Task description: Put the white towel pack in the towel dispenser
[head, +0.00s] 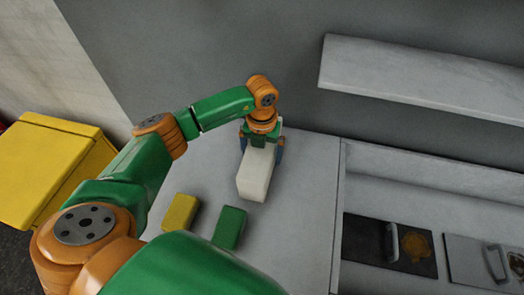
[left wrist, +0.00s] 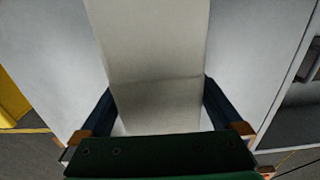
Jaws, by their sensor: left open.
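The white towel pack (head: 255,176), a long pale block, lies on the grey counter in the head view. It also fills the middle of the left wrist view (left wrist: 157,45). My left gripper (head: 262,147) is open at the pack's far end, with one finger on each side of it. In the left wrist view my left gripper's dark fingers (left wrist: 160,108) flank the pack, and slivers of counter show beside it; I cannot tell whether either finger touches. My right gripper is not in view. I cannot make out a towel dispenser in either view.
A yellow block (head: 181,212) and a green block (head: 229,228) lie on the counter (head: 304,190) nearer me. A large yellow box (head: 50,165) stands at the left. A grey shelf (head: 420,80) juts from the wall above right. A dark griddle (head: 388,246) lies right of the counter.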

